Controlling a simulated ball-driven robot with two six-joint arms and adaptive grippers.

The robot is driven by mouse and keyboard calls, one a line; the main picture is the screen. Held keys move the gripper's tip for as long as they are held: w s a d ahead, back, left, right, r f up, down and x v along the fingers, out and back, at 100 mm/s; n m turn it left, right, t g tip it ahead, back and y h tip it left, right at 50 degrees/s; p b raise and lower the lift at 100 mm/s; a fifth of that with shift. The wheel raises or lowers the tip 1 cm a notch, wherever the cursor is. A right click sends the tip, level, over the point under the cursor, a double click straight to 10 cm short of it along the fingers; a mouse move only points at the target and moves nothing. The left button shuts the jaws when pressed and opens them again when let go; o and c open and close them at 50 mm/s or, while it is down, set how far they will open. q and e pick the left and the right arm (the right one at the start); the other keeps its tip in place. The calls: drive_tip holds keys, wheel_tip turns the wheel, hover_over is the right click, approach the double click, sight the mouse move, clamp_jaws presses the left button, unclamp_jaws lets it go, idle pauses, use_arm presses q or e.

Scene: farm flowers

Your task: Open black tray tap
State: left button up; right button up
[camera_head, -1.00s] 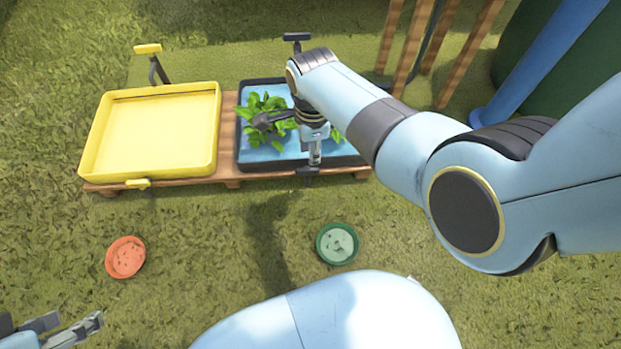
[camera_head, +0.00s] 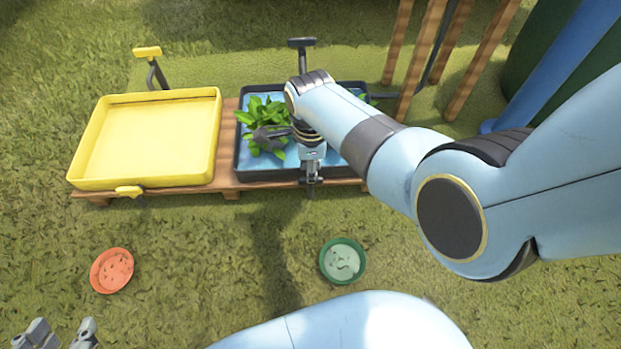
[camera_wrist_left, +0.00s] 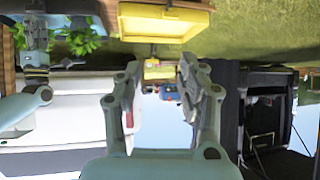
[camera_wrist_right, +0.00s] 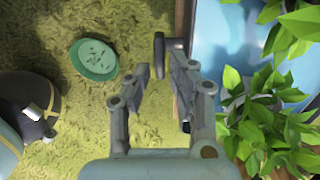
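The black tray (camera_head: 240,150) holds blue water and leafy plants on a wooden stand, and shows at the right edge of the right wrist view. Its dark front tap (camera_wrist_right: 159,52) lies just beyond the fingertips of my right gripper (camera_wrist_right: 168,72), which is open with a gap between its fingers. In the head view this gripper (camera_head: 311,184) is over the tray's front edge and largely covers the tap; contact cannot be told. My left gripper (camera_head: 62,332) is open and empty at the lower left, also seen in its wrist view (camera_wrist_left: 160,62).
A yellow tray (camera_head: 91,144) with yellow taps stands left of the black one. A black T-shaped fitting (camera_head: 301,43) rises behind the black tray. An orange bowl (camera_head: 112,271) and a green bowl (camera_head: 342,261) lie on the grass in front. Wooden posts stand at the back right.

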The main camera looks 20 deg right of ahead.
drive_tip(key=shift+s+f, duration=0.15)
drive_tip(key=shift+f, duration=0.6)
wheel_tip(320, 180, down, 2)
drive_tip(key=shift+f+b, duration=0.1)
drive_tip(key=shift+b, duration=0.9)
use_arm(q)
drive_tip(key=w+d+r+t, duration=0.1)
drive_tip(key=w+r+t, duration=0.4)
drive_tip(key=w+r, duration=0.1)
drive_tip(key=shift+r+m+t+h, duration=0.4)
drive_tip(key=shift+r, duration=0.35)
use_arm(e)
drive_tip(key=shift+c, duration=0.4)
clamp_jaws()
